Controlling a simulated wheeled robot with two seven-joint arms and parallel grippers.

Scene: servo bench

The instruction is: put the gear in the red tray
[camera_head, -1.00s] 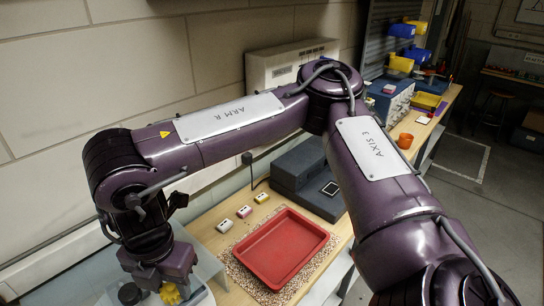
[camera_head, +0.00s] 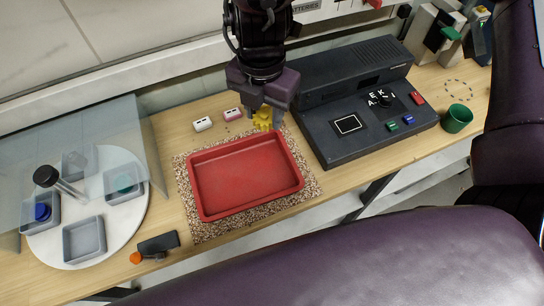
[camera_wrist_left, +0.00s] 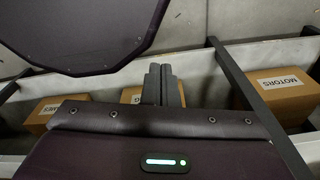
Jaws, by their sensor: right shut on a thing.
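The yellow gear (camera_head: 263,119) is held in my right gripper (camera_head: 265,113), which points down and is shut on it. The red tray (camera_head: 196,190) lies on a speckled mat (camera_head: 205,229) on the bench and looks empty. The gear shows at the tray's back edge, toward the right; its height over the bench is hard to tell. Part of the gear is hidden by the fingers. My left gripper (camera_wrist_left: 160,84) shows only in the left wrist view, its fingers together and nothing seen between them.
A dark console (camera_head: 352,150) stands close to the right of the tray, with a green cup (camera_head: 457,119) beyond. White and pink blocks (camera_head: 202,124) sit behind the tray. At left, a round white plate (camera_head: 120,235) with grey bins sits partly under a clear panel (camera_head: 60,140).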

